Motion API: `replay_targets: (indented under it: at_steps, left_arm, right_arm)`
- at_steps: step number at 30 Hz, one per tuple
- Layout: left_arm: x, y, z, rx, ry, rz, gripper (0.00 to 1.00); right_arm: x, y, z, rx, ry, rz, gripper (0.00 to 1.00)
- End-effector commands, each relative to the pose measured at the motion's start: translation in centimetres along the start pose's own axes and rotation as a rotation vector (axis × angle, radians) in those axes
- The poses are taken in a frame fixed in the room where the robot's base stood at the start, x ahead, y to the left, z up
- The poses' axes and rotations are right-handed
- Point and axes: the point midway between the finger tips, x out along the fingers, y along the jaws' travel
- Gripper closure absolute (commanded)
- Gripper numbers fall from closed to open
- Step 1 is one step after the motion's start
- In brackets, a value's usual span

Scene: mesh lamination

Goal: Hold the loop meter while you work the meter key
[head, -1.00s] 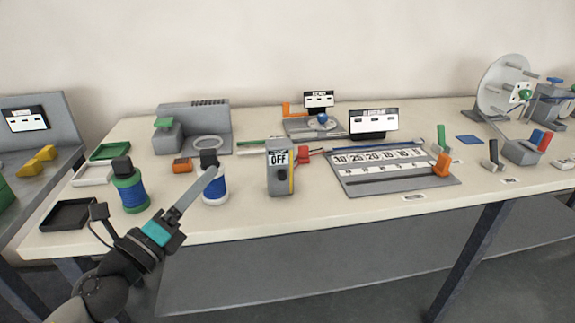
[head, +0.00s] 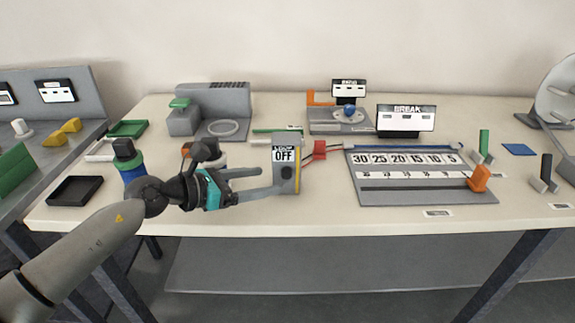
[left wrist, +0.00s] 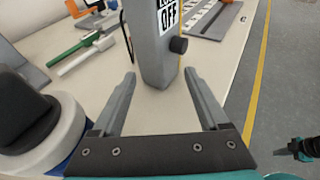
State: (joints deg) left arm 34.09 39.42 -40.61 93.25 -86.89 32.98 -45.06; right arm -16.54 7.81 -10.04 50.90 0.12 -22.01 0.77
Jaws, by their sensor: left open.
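The loop meter (head: 285,155) is an upright grey box with an "OFF" label and a yellow strip on its side. In the left wrist view the meter (left wrist: 153,45) stands just beyond and between my fingertips, with a black round knob (left wrist: 178,45) on its right side. I cannot tell whether this knob is the meter key. My left gripper (head: 266,181) is open at the meter's lower left, and it also shows in the left wrist view (left wrist: 160,78). A dark and teal part at that view's right edge looks like my right gripper (left wrist: 306,148); its jaws are unclear.
A blue-and-green bottle (head: 130,165) stands behind my left arm, and a white-collared one is mostly hidden by the gripper. A red clip (head: 319,150) lies right of the meter, before a numbered scale board (head: 410,195). A black tray (head: 75,190) sits at left.

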Motion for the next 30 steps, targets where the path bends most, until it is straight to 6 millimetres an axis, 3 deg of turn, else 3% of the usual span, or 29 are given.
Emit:
replay_targets:
  at_steps: [6,12,26,30]
  left_arm:
    - [3.4,-0.1,-0.1,-0.002,-0.002,-0.001,0.22]
    - [5.3,-0.1,-0.1,-0.002,-0.001,-0.002,0.22]
    - [6.0,-0.1,0.0,-0.002,0.000,-0.001,0.23]
    - [6.0,-0.1,0.0,-0.002,0.000,-0.001,0.38]
  right_arm:
    - [-0.1,-0.6,-1.3,0.002,0.004,-0.007,1.00]
    - [-0.4,-1.0,-2.2,0.003,0.004,-0.012,1.00]
    - [-0.6,-1.1,-2.7,0.004,0.004,-0.013,1.00]
    - [-0.6,-1.1,-2.7,0.003,0.004,-0.013,1.00]
